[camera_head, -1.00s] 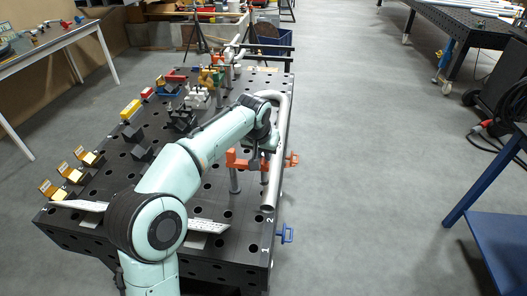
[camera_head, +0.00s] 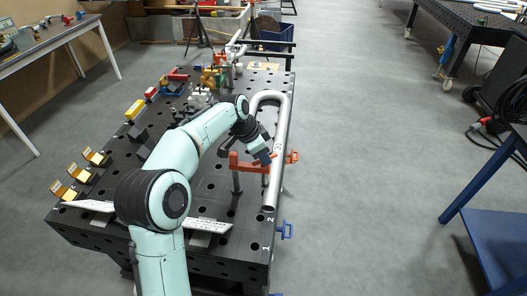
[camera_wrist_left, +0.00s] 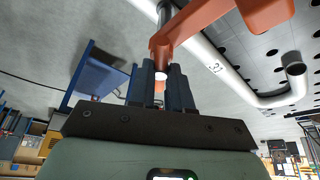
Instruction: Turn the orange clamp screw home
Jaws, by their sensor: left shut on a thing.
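The orange clamp (camera_head: 247,166) sits on the near right part of the black table, beside and across the bent grey pipe (camera_head: 281,150). My left gripper (camera_head: 265,158) is at the clamp, tilted. In the left wrist view the clamp's orange arm (camera_wrist_left: 225,18) crosses the top. The clamp screw (camera_wrist_left: 159,86) shows as a small orange piece with a pale end between the dark fingers of my left gripper (camera_wrist_left: 160,80), which are shut on it. Most of the screw is hidden by the fingers. The right gripper is not in view.
The black perforated table (camera_head: 205,195) carries yellow-faced blocks (camera_head: 95,157) at left and several coloured clamps further back. A pale metal strip (camera_head: 208,224) lies near the front edge. A blue handle (camera_head: 286,231) sticks out at the right edge.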

